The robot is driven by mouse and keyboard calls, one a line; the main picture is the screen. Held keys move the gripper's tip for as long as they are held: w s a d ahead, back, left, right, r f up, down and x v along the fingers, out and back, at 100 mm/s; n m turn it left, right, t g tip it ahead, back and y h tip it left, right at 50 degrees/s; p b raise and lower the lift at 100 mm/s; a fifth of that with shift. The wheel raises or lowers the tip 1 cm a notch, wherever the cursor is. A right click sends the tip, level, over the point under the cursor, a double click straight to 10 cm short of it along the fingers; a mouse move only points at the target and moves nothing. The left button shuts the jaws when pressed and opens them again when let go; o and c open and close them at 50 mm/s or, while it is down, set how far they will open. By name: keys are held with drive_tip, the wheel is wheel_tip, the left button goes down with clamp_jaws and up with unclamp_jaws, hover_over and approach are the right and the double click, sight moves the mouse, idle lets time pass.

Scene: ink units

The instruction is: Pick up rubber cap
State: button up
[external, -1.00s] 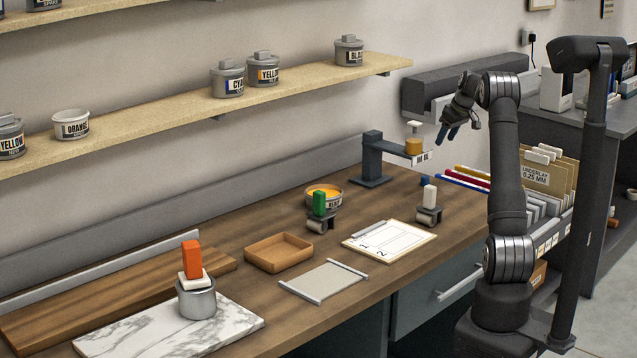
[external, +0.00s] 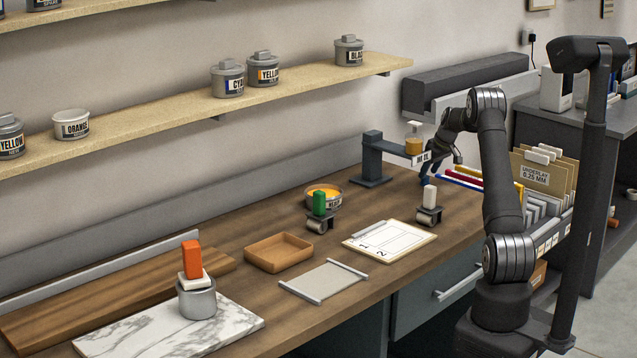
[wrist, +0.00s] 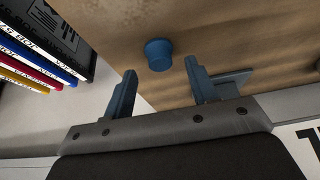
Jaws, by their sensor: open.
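The rubber cap (wrist: 158,54) looks like a small, round, blue cap on the wooden bench top. In the wrist view it lies just beyond the tips of my gripper (wrist: 161,68), roughly centred between the two blue fingers. My gripper is open and empty, with the fingers apart on either side of the view. In the external view my gripper (external: 432,170) is low over the right end of the bench, where its blue fingers and the blue cap cannot be told apart clearly.
A dark stand (external: 372,160) with an arm holding a yellow-brown jar (external: 414,144) is close left of my gripper.

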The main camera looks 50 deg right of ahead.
drive_tip(key=shift+x, duration=1.25)
drive_tip(key=c, duration=1)
drive_tip(key=shift+r, duration=0.15)
drive_tip(key=shift+c, duration=0.2)
